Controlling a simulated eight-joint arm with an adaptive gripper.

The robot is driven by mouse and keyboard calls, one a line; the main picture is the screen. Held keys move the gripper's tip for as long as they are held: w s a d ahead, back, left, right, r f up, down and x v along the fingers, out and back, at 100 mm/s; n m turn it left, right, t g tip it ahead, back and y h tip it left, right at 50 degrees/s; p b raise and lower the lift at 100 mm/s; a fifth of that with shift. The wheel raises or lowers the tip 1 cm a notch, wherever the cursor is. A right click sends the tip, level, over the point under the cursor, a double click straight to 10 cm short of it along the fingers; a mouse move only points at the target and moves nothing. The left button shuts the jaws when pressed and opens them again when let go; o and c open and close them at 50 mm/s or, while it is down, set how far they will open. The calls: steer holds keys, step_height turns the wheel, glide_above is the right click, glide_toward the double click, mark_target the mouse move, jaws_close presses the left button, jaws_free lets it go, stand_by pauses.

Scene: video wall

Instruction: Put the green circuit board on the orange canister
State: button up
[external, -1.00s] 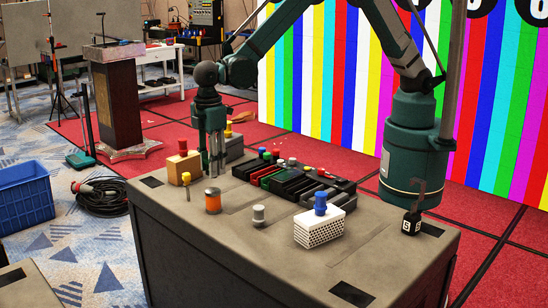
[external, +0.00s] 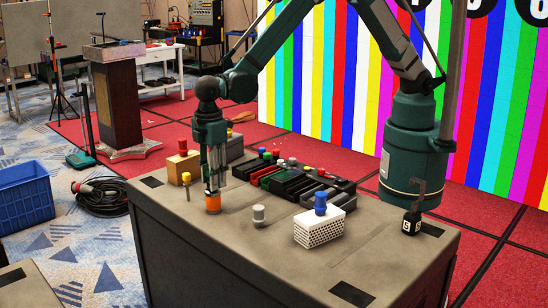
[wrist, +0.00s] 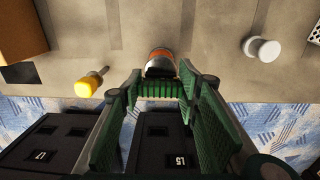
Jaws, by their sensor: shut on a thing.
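The orange canister (external: 213,204) stands upright near the table's left front side. Its orange side and dark top (wrist: 160,55) show at the upper middle of the wrist view. My gripper (external: 213,188) points down directly over the canister in the external view. In the wrist view my gripper (wrist: 160,86) is shut on the green circuit board (wrist: 160,91), a green strip with a ridged edge between the fingertips. The board is at or just above the canister top; I cannot tell whether they touch. The fingers hide most of the board in the external view.
A grey-white knob-shaped piece (external: 258,215) stands right of the canister. A white perforated box with a blue top (external: 320,229) is farther right. Dark modules (external: 290,180) fill the table's middle back.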

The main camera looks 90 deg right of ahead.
steer(key=shift+f, duration=0.15)
steer(key=o, duration=0.9)
steer(key=shift+c, duration=0.2)
step_height(320, 180, up, 12)
steer(key=p, duration=0.1)
steer(key=shift+r, duration=0.2)
stand_by(0.6)
